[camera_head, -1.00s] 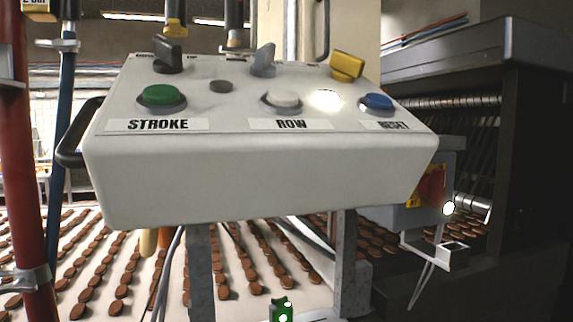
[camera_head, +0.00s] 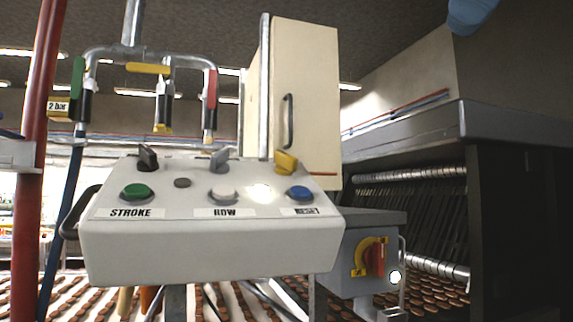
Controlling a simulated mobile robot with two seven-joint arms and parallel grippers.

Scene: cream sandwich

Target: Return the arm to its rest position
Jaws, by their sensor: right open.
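A blue part of my right gripper (camera_head: 475,15) shows at the top right edge, high above the machine and apart from everything else. Most of it is cut off by the picture edge, and I see nothing held in it. My left gripper is not in view. The white control box (camera_head: 205,250) stands at lower centre, with a green STROKE button (camera_head: 137,191), a white ROW button (camera_head: 223,195) and a blue RESET button (camera_head: 299,193). Black, grey and yellow knobs stand along its back. Nothing touches the box.
A dark machine with rollers (camera_head: 410,174) stands at right. A grey switch box with a red and yellow rotary switch (camera_head: 374,260) sits beside the control box. Pipes with coloured valves (camera_head: 150,68) and a cream cabinet (camera_head: 310,100) rise behind. A red pipe (camera_head: 30,190) stands at left.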

